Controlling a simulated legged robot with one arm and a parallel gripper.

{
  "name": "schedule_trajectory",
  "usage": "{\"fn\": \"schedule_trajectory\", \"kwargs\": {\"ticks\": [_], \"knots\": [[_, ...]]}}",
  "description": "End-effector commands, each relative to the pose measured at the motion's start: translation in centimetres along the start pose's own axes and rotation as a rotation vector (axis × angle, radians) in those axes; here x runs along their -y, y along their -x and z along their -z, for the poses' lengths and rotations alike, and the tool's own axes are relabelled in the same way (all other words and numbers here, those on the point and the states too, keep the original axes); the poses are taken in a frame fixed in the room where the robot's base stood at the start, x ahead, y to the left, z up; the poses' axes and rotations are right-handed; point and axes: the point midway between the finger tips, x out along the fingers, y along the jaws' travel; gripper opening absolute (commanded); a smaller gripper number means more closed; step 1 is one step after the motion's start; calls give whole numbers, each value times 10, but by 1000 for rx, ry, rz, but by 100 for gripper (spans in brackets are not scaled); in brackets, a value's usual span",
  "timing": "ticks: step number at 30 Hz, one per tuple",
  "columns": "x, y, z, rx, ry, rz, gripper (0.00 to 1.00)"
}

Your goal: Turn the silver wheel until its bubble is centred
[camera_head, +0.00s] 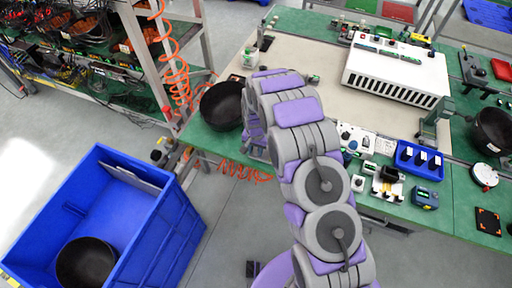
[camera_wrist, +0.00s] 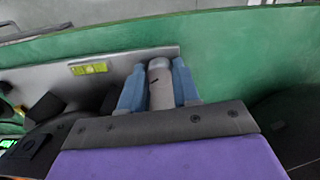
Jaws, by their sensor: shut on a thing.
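In the wrist view, my gripper (camera_wrist: 158,88) has its two blue fingers shut on the silver wheel (camera_wrist: 160,72), one on each side. The wheel shows as an upright-looking grey cylinder with a small dark mark on its face. It sits at the edge of a grey plate (camera_wrist: 125,66). A yellow-green bubble vial (camera_wrist: 90,68) lies on this plate, left of the wheel. The bubble's exact place in the vial is too small to tell. In the head view, my arm hides the gripper and the wheel.
A black bowl (camera_head: 222,106) stands on the green bench beside my arm. A white slotted unit (camera_head: 396,70) stands on the bench's pale mat. A blue bin (camera_head: 150,222) with another bowl (camera_head: 86,262) is at lower left. Orange coiled hoses hang by the rack.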

Motion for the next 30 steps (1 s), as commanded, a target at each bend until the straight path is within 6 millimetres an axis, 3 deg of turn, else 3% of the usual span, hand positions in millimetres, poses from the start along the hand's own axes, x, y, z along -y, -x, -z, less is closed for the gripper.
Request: {"fn": "schedule_trajectory", "kwargs": {"ticks": [12, 30], "knots": [[1, 0, 0, 1, -214, 0, 1], [2, 0, -1, 1, -252, 1, 1]]}}
